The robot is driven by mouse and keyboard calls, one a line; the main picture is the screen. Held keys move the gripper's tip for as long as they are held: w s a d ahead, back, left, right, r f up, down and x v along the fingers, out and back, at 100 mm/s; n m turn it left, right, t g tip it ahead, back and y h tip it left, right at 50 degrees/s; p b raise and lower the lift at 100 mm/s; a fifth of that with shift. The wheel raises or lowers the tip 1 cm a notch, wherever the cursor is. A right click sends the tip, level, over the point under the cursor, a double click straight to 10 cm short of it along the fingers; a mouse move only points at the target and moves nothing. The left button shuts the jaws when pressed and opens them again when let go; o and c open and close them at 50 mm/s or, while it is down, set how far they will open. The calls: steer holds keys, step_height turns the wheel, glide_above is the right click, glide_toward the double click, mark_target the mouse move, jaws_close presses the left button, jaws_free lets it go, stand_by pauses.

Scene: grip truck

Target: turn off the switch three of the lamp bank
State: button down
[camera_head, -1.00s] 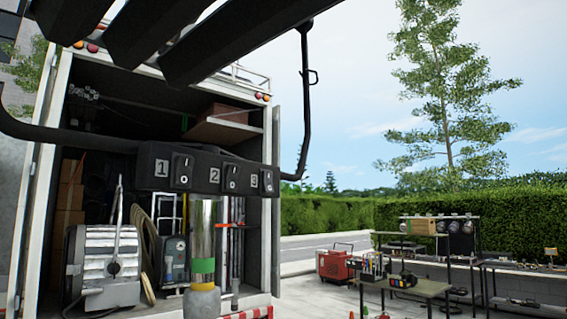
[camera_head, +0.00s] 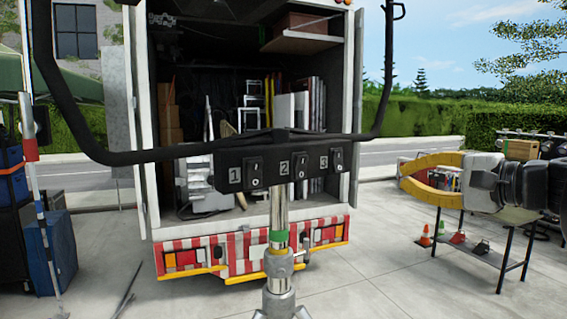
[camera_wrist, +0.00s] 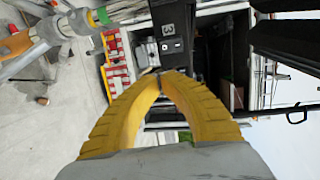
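The lamp bank's black switch box (camera_head: 280,166) sits on a silver pole with a green band, in the middle of the head view. It carries three rocker switches labelled 1, 2 and 3. Switch three (camera_head: 337,160) is the rightmost; its rocker position is too small to tell. It also shows, turned sideways, in the wrist view (camera_wrist: 172,46), just beyond my fingertips. My gripper (camera_head: 402,178) has yellow fingers and is to the right of the box, apart from it. Its fingertips meet in the wrist view (camera_wrist: 160,73), with nothing between them.
Black curved bars of the stand (camera_head: 110,157) rise on both sides of the box. An open truck (camera_head: 358,110) stands behind it. A table (camera_head: 470,255) with small items is at the right; blue cases (camera_head: 60,250) stand at the left. The paved ground between is mostly clear.

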mark_target(339, 161)
steer(key=shift+a+f, duration=0.1)
steer(key=p+x, duration=0.3)
steer(key=x, duration=1.1)
steer(key=shift+w+a+f, duration=0.15)
steer(key=shift+w+a, duration=0.1)
steer(key=shift+w, duration=0.15)
